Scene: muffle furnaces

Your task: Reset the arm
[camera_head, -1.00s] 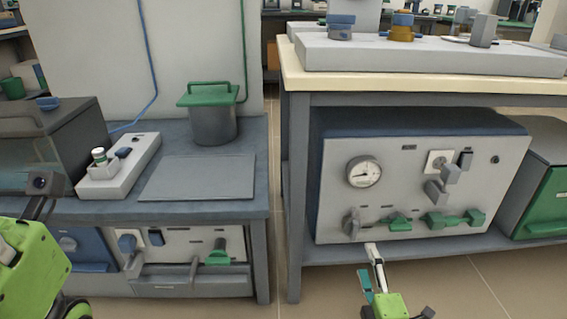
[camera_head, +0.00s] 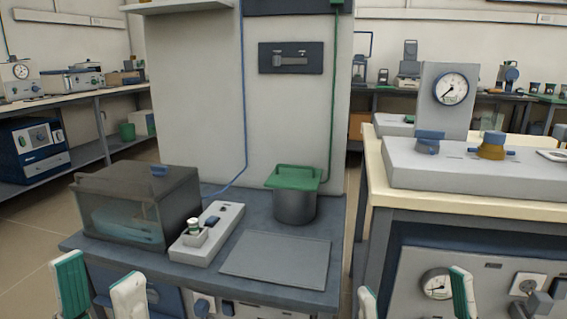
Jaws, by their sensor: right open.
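My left gripper (camera_head: 98,287) shows at the lower left of the head view. Its two white and green fingers point up and stand apart, with nothing between them. My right gripper (camera_head: 414,298) shows at the bottom right. Its two fingers are wide apart and empty, in front of the grey panel with the gauge. The arms behind both grippers are out of view below the picture.
A grey bench (camera_head: 330,225) carries a dark clear-fronted box (camera_head: 140,210), a white block holding a small vial (camera_head: 205,235), a flat grey plate (camera_head: 275,258) and a green-lidded pot (camera_head: 295,200). A cream-topped table (camera_head: 375,180) with a gauge unit (camera_head: 445,100) stands right.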

